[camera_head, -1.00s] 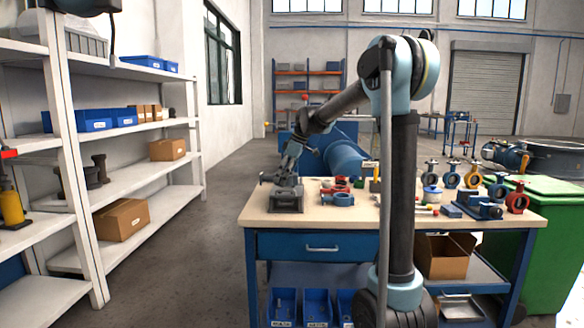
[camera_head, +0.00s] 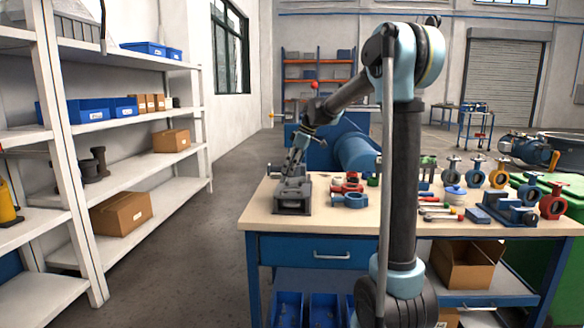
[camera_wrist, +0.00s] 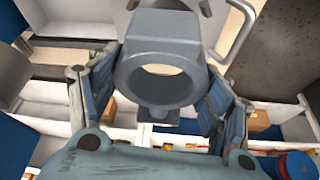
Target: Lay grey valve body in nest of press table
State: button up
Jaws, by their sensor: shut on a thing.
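My gripper (camera_wrist: 158,100) is shut on the grey valve body (camera_wrist: 163,52), a thick ring with a squared boss, seen in the wrist view with one finger on each side of it. In the head view my gripper (camera_head: 292,172) is at the left end of the workbench, just above or at a grey block-like fixture (camera_head: 292,207). The valve body is hard to tell from this fixture there. I cannot tell whether the fixture holds the press table's nest, nor whether the valve body touches it.
White shelving (camera_head: 150,130) stands to the left, with open floor (camera_head: 215,225) between. A green bin (camera_head: 560,265) stands at right.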

notch_tip(320, 180, down, 6)
dwell(0.9)
jog(key=shift+d+f, duration=0.1)
jog(key=shift+d, duration=0.05)
dwell(0.8)
jog(key=o, duration=1.6)
jog(key=v, duration=1.2)
